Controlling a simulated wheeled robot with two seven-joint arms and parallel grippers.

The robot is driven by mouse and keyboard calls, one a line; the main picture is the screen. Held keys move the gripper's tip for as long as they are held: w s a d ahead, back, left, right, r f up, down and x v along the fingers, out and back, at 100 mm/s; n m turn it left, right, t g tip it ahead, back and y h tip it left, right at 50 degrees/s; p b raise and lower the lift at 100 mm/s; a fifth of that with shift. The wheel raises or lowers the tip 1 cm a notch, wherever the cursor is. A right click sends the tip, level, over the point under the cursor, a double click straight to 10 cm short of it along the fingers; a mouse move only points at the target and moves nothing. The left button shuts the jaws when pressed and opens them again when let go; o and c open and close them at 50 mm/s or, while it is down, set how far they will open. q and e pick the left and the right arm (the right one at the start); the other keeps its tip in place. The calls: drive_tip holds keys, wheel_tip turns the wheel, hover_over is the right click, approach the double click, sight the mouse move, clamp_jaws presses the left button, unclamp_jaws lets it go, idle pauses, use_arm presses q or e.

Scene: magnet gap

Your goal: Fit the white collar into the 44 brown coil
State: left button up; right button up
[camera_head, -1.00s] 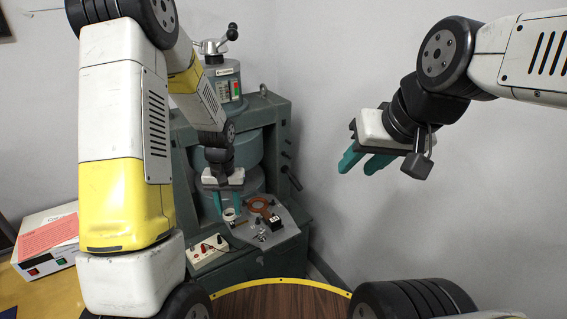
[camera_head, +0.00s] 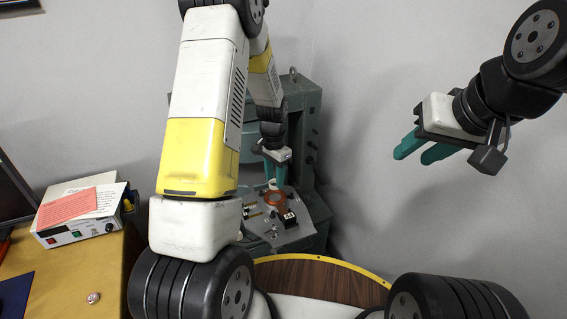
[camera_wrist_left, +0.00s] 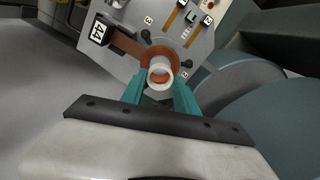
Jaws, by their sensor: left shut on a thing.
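My left gripper (camera_head: 276,183) is shut on the white collar (camera_wrist_left: 160,76), a short ring between its teal fingers. The brown coil (camera_head: 274,199) is a flat ring on the grey plate, with a black block marked 44 (camera_wrist_left: 99,31) at the end of its strip. In the left wrist view the collar overlaps the near part of the coil (camera_wrist_left: 173,56). In the head view the collar (camera_head: 272,184) shows at the coil's far edge. I cannot tell the height between them. My right gripper (camera_head: 420,150) is open and empty, far from the plate.
The grey plate (camera_head: 288,238) carries several small parts near the coil. Behind it stands a green machine (camera_head: 307,110) with large round poles. A white box with a red sheet (camera_head: 75,212) stands on the yellow desk at left. Free air surrounds the right gripper.

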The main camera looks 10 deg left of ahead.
use_arm(q)
drive_tip(key=shift+f, duration=2.25)
drive_tip(key=shift+f, duration=0.5)
idle(1.0)
drive_tip(key=o, duration=1.3)
drive_tip(key=shift+o, duration=0.2)
drive_tip(key=shift+r, duration=0.1)
wheel_tip(320, 180, up, 8)
drive_tip(key=shift+f, duration=0.2)
